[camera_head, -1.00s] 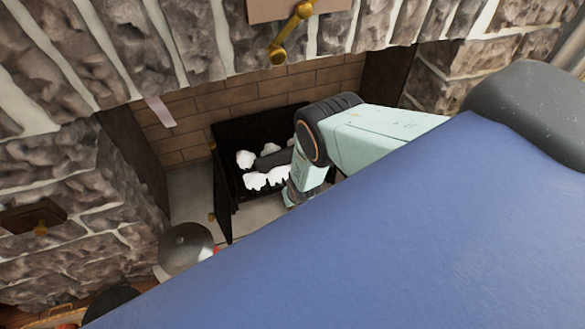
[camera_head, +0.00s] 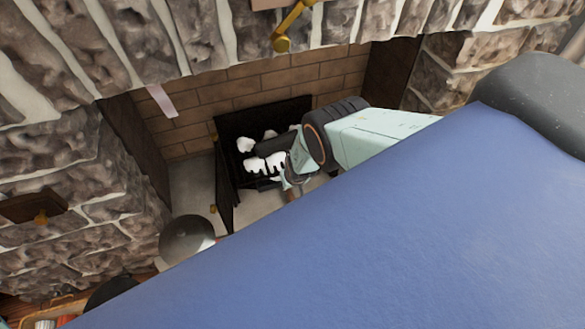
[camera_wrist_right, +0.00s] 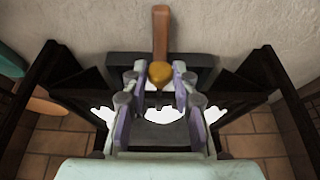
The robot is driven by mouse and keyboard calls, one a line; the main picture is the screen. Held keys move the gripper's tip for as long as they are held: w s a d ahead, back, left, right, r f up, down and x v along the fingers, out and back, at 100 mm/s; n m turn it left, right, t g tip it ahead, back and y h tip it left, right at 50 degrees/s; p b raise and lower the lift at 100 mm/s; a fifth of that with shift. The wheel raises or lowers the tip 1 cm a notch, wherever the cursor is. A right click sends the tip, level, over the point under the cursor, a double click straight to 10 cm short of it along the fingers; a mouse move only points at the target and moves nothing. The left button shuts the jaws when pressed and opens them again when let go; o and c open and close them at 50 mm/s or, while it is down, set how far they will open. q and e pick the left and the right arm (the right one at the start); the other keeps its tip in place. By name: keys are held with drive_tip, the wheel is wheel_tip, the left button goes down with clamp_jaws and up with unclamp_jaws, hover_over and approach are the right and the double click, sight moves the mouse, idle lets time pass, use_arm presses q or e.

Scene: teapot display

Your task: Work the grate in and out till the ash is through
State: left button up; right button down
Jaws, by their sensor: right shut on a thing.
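The black grate (camera_head: 262,119) stands in the brick fireplace, with white ash lumps (camera_head: 254,165) and a dark log-like piece (camera_head: 275,145) in it. My right gripper (camera_head: 294,172) is at the grate's front right and hides part of it. In the right wrist view, my right gripper (camera_wrist_right: 156,92) has its purple-padded fingers on either side of a brown handle (camera_wrist_right: 160,35) with a golden knob (camera_wrist_right: 160,73). It is shut on this handle. White ash also shows behind the fingers in the wrist view (camera_wrist_right: 103,115). My left gripper is out of view.
A dark side panel (camera_head: 226,190) with a brass knob stands at the grate's left. A grey metal dome (camera_head: 187,240) is in front of the fireplace, at left. Stone walls (camera_head: 60,155) frame the opening, with a brass lever (camera_head: 292,22) above.

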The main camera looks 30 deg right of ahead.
drive_tip(key=shift+w+d+r, duration=0.1)
drive_tip(key=shift+w+r, duration=0.05)
drive_tip(key=shift+w, duration=0.15)
drive_tip(key=c, duration=1.5)
unclamp_jaws()
drive_tip(key=o, duration=0.4)
drive_tip(key=shift+s, duration=0.1)
drive_tip(key=shift+v, duration=5.95)
